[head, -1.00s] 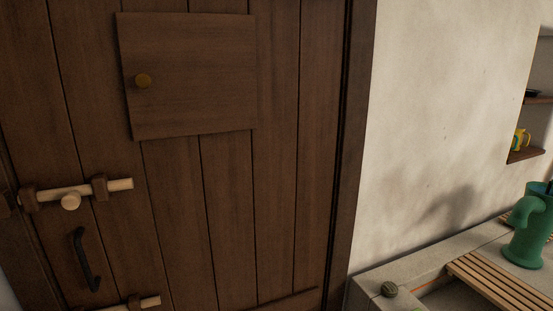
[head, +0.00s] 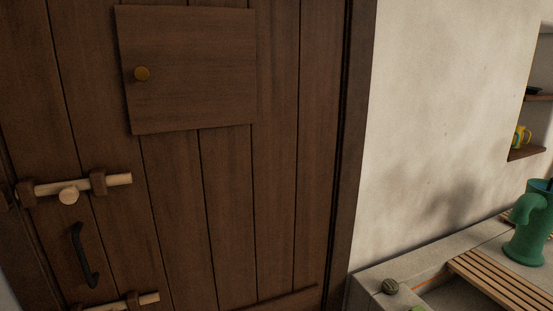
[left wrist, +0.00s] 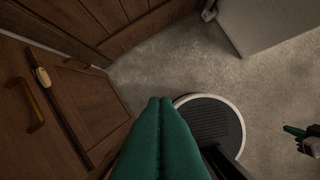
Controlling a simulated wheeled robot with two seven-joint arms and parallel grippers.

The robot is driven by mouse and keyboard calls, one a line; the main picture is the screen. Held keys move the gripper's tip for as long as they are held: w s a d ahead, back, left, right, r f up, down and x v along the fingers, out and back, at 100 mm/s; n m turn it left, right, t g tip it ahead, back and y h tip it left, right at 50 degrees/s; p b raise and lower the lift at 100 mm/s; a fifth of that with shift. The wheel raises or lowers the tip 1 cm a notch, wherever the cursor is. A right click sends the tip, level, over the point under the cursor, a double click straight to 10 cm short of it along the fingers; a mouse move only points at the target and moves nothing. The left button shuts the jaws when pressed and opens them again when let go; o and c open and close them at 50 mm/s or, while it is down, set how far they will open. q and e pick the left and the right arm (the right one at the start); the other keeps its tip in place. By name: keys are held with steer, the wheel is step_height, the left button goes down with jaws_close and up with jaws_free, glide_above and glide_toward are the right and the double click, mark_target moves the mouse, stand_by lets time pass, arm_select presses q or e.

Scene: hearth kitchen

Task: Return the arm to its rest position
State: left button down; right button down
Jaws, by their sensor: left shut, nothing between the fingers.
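My left gripper (left wrist: 160,105) shows in the left wrist view as two green padded fingers pressed together, with nothing between them. It hangs above the grey floor and touches nothing that I can see. What looks like my right gripper (left wrist: 296,132), with a green tip, shows small at the right edge of that view; its jaws are too small to read. Neither gripper is in the head view.
The head view shows a plank door (head: 225,200) with a small hatch (head: 190,75), wooden bolts (head: 110,182) and a black handle (head: 84,255). A wooden cupboard (left wrist: 90,100) stands left in the wrist view.

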arm_select(q)
step_height(320, 180, down, 15)
steer(key=s+b, duration=0.1)
steer(key=b, duration=0.1)
steer(key=s+a+f+g+b, duration=0.1)
steer(key=s+f+b, duration=0.1)
steer(key=s+f, duration=0.7)
steer(key=s+a+f+g+b, duration=0.1)
steer(key=s+a+f+b, duration=0.1)
steer(key=s+f, duration=0.7)
step_height(320, 180, down, 7)
steer(key=shift+s, duration=0.2)
